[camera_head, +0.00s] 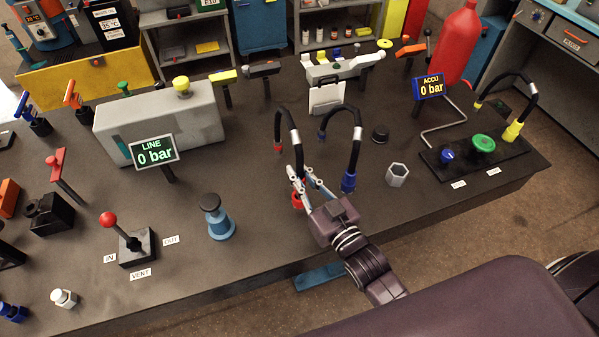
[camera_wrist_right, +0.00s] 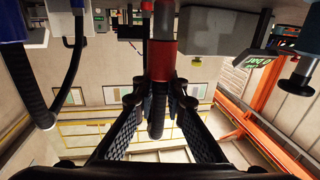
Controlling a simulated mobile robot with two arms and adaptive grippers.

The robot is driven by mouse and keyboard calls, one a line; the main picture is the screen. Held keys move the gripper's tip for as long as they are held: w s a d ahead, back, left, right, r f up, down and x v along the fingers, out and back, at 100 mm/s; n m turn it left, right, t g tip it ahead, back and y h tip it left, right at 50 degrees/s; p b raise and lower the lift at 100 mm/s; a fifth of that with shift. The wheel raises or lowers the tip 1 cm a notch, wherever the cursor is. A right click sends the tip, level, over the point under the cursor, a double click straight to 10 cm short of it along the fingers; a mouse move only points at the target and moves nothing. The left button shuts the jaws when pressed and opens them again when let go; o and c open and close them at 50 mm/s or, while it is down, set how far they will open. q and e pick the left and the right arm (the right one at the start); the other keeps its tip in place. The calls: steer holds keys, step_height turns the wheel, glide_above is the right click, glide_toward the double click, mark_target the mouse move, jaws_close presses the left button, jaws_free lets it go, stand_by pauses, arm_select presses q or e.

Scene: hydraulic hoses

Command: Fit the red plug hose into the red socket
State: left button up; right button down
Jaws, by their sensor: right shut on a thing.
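The red plug hose (camera_head: 284,122) is a black arched hose with a small red tip at its far left end and a red collar (camera_head: 297,202) at its near end. My right gripper (camera_head: 304,174) is shut on this hose near the red collar, just above the dark table. In the right wrist view the red part (camera_wrist_right: 162,62) stands between the fingers (camera_wrist_right: 157,98), with black hose below it. The fingers hide part of the grip. I cannot make out a red socket with certainty. My left gripper is not in view.
A blue-ended hose (camera_head: 357,135) arches close on the right. A blue fitting (camera_head: 216,218) and a red-knobbed lever (camera_head: 110,220) stand left. The LINE display (camera_head: 155,151) reads 0 bar.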

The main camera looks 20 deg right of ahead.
steer(key=shift+f+b, duration=1.1)
steer(key=shift+f, duration=0.6)
steer(key=c, duration=1.9)
jaws_free()
steer(key=v, duration=1.2)
